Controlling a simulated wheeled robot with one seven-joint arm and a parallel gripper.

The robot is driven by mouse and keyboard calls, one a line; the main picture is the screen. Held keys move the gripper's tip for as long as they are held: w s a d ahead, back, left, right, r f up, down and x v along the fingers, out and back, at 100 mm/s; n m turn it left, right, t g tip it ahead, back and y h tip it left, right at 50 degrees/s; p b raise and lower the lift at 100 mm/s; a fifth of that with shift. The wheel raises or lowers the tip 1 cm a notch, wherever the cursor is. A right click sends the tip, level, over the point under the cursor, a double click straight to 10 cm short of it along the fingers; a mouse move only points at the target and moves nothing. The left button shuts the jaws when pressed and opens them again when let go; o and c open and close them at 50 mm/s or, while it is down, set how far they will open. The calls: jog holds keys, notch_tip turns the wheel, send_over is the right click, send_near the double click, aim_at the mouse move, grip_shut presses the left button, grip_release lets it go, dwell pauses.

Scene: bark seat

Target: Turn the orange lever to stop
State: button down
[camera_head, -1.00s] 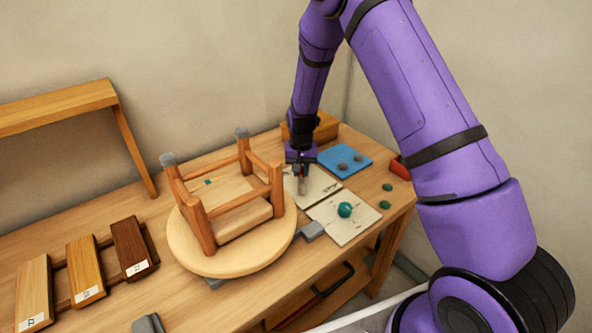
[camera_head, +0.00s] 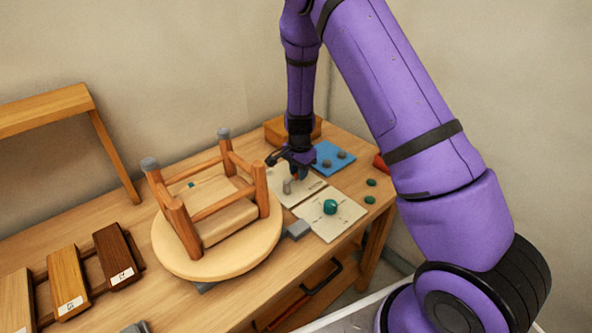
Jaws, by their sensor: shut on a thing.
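My gripper (camera_head: 294,168) is low over a pale card at the right of the bench and is shut. A small reddish-orange bit, which I take as the orange lever (camera_head: 296,178), shows at its fingertips. The fingers and hand hide most of it, so its exact angle cannot be told. A short grey upright piece (camera_head: 287,187) stands on the card right beside it. No stop mark can be read; the card's print (camera_head: 314,185) is too small.
An upturned wooden stool (camera_head: 208,197) rests on a round pale disc (camera_head: 215,262) left of my gripper. A second card (camera_head: 335,228) bears a teal ball (camera_head: 330,207). A blue mat (camera_head: 329,168) and wooden box (camera_head: 276,131) lie behind. Wood samples (camera_head: 116,262) are at left.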

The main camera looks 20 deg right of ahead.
jog(key=shift+s+m, duration=0.2)
jog(key=shift+m, duration=0.3)
jog(key=shift+s+d, duration=0.1)
jog(key=c, duration=1)
grip_release()
jog(key=shift+r, duration=0.1)
notch_tip(320, 180, up, 11)
jog(key=shift+f, duration=0.2)
